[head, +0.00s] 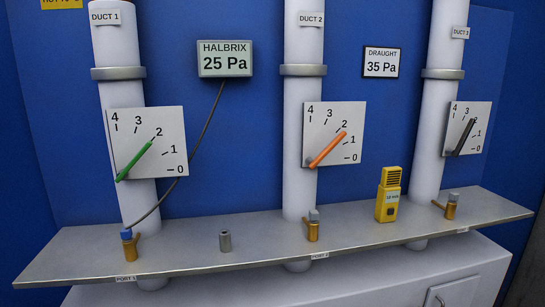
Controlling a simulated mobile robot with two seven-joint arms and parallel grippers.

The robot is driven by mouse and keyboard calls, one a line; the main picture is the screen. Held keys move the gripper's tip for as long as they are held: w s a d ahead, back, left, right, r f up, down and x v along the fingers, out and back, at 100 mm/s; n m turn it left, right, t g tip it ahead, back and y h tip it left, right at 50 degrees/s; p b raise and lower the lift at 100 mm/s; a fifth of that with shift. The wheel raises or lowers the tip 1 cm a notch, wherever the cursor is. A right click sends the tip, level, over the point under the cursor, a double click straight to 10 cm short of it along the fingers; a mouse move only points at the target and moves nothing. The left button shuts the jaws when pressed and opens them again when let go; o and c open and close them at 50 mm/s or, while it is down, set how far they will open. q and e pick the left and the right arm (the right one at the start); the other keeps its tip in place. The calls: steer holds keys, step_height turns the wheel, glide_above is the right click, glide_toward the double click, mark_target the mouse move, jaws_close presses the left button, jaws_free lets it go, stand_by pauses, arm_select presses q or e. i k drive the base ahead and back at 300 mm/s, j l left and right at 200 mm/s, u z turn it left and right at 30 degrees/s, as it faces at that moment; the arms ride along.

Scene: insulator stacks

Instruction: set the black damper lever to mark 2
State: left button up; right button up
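The black damper lever (464,137) is on the white dial plate (486,110) of Duct 3 at the right. It slants up and right from a pivot at the plate's lower left. Its tip is beside the figure 2, on the side towards 3; whether it is exactly on the mark is too small to tell. Neither of my grippers is in view.
A green lever (135,161) on Duct 1 points about at 2. An orange lever (328,149) on Duct 2 points near 2. A metal shelf (265,251) crosses below, bearing a yellow device (389,194) and brass ports. A cable runs from the 25 Pa display (225,59).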

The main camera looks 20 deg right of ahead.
mark_target(455, 152)
steer(key=z, duration=1.95)
